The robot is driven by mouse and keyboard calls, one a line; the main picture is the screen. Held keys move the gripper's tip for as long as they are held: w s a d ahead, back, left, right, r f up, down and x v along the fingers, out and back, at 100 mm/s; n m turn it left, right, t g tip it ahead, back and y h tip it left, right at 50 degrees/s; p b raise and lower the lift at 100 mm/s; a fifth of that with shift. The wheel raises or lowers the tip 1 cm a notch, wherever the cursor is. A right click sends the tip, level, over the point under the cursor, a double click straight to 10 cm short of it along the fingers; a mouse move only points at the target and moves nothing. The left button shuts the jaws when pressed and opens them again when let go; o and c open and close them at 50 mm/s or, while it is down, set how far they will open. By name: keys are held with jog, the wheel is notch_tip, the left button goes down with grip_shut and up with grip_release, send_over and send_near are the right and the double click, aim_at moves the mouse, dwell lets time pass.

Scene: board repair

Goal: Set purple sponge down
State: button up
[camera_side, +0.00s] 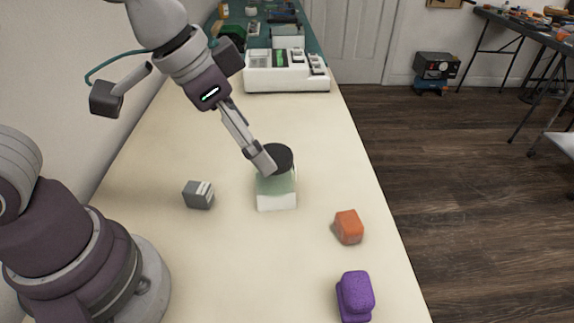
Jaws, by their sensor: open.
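The purple sponge (355,296) rests on the pale table near its front right edge, at the bottom of the side view. My gripper (264,160) is well away from it, farther back and to the left. The gripper is open, with its fingers angled down at the black lid of a translucent pale-green container (276,190). The near finger overlaps the lid's left side in the picture; I cannot tell whether it touches. The far finger is mostly hidden.
A grey block (198,195) lies left of the container and an orange block (348,227) lies to its right, near the table's right edge. A white machine (287,77) stands at the back. The table (235,270) is clear at front centre.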

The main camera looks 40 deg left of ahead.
jog(key=s+a+r+n+t+y, duration=0.1)
jog(key=s+a+n, duration=0.3)
jog(key=a, duration=0.5)
jog(key=shift+s+a+r+n+y, duration=0.25)
jog(key=shift+s+a+n+y, duration=0.1)
jog(key=shift+y, duration=0.15)
